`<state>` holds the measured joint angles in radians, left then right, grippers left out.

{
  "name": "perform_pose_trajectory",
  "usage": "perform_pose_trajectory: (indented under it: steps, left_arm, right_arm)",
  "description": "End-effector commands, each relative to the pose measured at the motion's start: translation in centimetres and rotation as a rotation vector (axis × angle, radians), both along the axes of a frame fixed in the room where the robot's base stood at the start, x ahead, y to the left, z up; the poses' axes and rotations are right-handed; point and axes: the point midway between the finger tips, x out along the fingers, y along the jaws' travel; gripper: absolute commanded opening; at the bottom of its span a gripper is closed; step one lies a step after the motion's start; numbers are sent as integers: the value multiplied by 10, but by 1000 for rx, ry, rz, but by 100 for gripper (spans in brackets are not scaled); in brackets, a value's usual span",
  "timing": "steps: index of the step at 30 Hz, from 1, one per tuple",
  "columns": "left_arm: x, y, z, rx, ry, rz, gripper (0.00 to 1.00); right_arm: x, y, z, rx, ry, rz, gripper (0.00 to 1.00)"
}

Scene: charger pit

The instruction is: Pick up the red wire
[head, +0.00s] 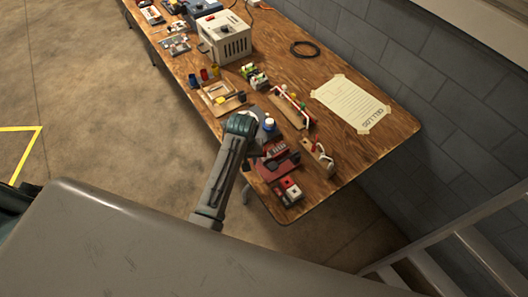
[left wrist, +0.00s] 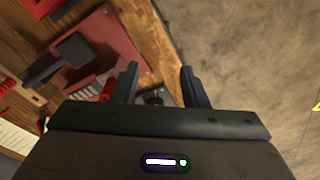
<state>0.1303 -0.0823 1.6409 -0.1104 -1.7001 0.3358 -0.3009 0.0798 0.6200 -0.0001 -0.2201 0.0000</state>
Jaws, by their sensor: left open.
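I cannot single out the red wire for sure. In the head view, thin red and white strands show on a wooden block (head: 318,157) near the table's right front edge. A rack with red and white parts (head: 293,107) lies farther back. My left gripper (left wrist: 158,78) is open and empty in the left wrist view, above the table's edge. In the head view it is mostly hidden by my arm, beside a red tray. That red tray (left wrist: 92,52) is left of the fingers in the wrist view. My right gripper is not in view.
The wooden table (head: 345,80) carries a white box-shaped unit (head: 224,38), a black cable coil (head: 304,49), a taped paper sheet (head: 350,103) and small coloured cups. A red and white block (head: 288,191) sits at the front corner. A ladder (head: 470,250) stands at right.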

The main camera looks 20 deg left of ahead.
Motion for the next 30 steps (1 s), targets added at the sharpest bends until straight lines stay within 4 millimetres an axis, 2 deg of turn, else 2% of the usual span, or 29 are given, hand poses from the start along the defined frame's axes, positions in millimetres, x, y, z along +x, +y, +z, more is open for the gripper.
perform_pose_trajectory:
  steps: [1,6,9,12,14,24,30]
  left_arm:
    - [14,-7,14,-7,3,15,41]
    - [49,-27,56,-25,38,71,41]
    - [63,-36,76,-30,55,98,41]
    - [70,-40,85,-31,66,111,41]
    - [71,-41,84,-31,72,114,41]
    - [70,-42,37,-32,71,115,41]
    - [66,-43,23,-32,74,114,41]
  right_arm:
    - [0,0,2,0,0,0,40]
    - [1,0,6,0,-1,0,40]
    - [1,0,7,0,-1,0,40]
    - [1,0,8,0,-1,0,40]
    - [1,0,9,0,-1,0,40]
    - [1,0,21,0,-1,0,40]
    - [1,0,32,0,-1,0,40]
